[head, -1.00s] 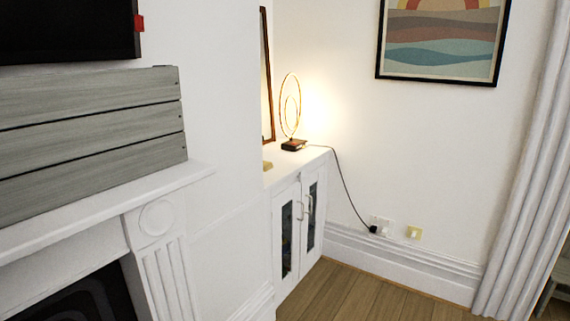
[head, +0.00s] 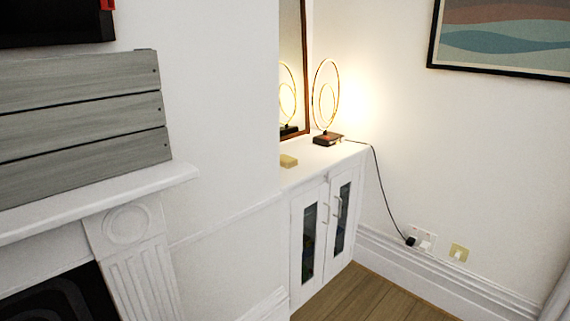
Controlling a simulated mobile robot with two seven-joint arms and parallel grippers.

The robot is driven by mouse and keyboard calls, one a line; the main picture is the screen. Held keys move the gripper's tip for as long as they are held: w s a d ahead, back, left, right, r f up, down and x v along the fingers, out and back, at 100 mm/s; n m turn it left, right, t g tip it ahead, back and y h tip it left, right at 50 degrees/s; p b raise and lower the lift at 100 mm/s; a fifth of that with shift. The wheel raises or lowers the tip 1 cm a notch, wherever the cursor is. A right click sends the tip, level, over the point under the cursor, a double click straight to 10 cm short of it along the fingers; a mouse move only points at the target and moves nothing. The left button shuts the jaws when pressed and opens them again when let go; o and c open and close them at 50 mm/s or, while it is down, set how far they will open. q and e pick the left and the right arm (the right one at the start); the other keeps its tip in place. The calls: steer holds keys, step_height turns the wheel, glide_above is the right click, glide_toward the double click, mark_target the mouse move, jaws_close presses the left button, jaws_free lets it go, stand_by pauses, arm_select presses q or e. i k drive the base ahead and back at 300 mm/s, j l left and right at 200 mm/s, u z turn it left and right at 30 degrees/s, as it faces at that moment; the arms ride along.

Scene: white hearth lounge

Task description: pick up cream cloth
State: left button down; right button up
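A small, flat cream-tan item (head: 289,160) lies on the white cabinet top, near its left front edge beside the wall corner. It may be the folded cream cloth, but it is too small to tell for sure. No other cloth shows. Neither of my grippers is in view.
The white cabinet (head: 308,184) has two glazed doors and stands in the alcove. A lit ring lamp (head: 327,138) and a leaning mirror (head: 304,60) stand on it. The fireplace mantel (head: 100,201) juts out at left. Wooden floor (head: 375,298) shows clear at the bottom.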

mark_target(287, 162)
steer(key=u, duration=1.35)
steer(key=z, duration=1.35)
steer(key=i+l+u, duration=0.35)
steer(key=i+l, duration=1.65)
steer(key=l, duration=0.1)
